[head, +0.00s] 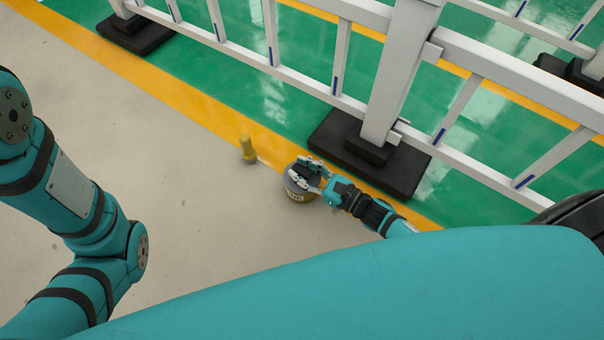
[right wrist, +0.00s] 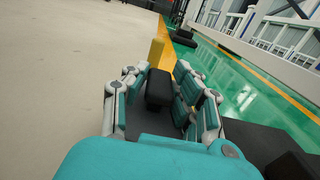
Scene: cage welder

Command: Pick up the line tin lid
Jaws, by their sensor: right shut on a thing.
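The line tin (head: 299,197) is a short yellow tin with a pale label, standing on the floor at the middle of the head view. Its dark grey lid (head: 290,184) is on top, partly hidden by my right gripper (head: 307,174). In the right wrist view, the lid's black knob (right wrist: 158,88) stands between the fingers of the right gripper (right wrist: 160,98), which is shut on it. I cannot tell whether the lid is raised off the tin. My left arm shows at the left of the head view, but its gripper is out of view.
A yellow post (head: 247,149) stands just left of the tin; it also shows ahead in the right wrist view (right wrist: 157,50). A white fence (head: 400,75) on black feet (head: 405,170) stands behind and to the right. The beige floor at left is clear.

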